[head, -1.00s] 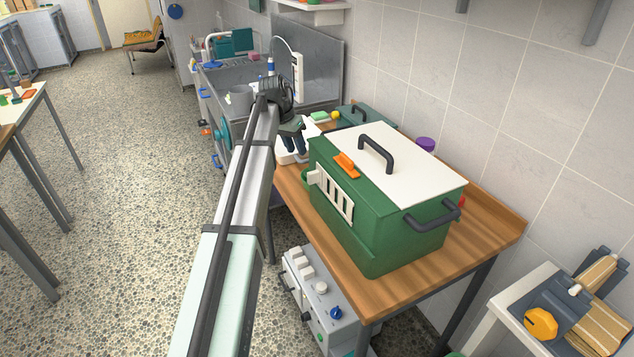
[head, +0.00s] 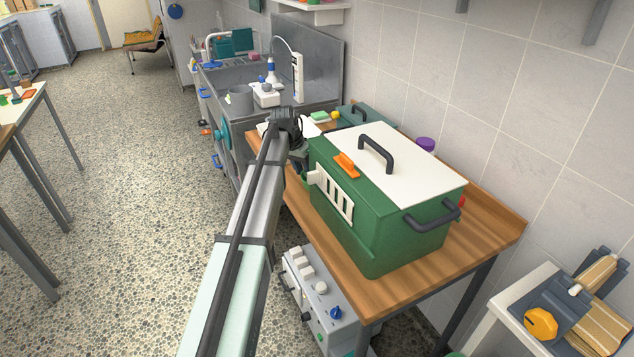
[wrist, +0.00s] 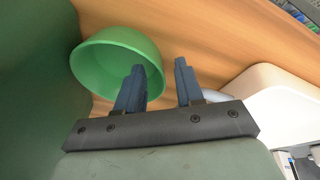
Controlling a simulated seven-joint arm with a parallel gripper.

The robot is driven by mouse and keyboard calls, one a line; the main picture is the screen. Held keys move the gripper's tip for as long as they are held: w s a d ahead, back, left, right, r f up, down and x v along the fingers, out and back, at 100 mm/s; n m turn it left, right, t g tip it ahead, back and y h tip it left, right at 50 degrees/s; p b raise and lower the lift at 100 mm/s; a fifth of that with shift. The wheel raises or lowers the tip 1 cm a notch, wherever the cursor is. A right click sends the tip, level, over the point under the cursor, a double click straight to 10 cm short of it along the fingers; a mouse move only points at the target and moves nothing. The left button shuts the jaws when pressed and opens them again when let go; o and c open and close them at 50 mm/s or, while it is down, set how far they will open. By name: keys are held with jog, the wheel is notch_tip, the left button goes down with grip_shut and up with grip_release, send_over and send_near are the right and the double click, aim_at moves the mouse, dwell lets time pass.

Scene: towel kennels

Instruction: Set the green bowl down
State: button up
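The green bowl (wrist: 112,62) sits on the wooden tabletop close beside a green wall in the wrist view. Its open side shows and it looks empty. My gripper (wrist: 160,72) is open, its two dark blue fingers apart. The left finger overlaps the bowl's near right side in the picture; the other finger is just right of the bowl. I cannot tell whether the fingers touch the bowl. In the head view my gripper (head: 297,160) is low at the left end of the big green box, and the bowl is mostly hidden there.
The green box (head: 385,225) with a white lid (head: 400,165) and dark handles fills most of the wooden table (head: 485,245). A white object (wrist: 275,95) lies right of my fingers. A sink unit (head: 315,75) stands behind. Bare wood shows along the table's front edge.

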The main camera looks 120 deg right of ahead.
jog(key=shift+c, duration=0.5)
grip_shut()
jog(key=shift+d+r, duration=0.3)
jog(key=shift+r, duration=0.15)
notch_tip(320, 180, up, 6)
jog(key=d, duration=1.9)
jog(key=shift+d, duration=0.25)
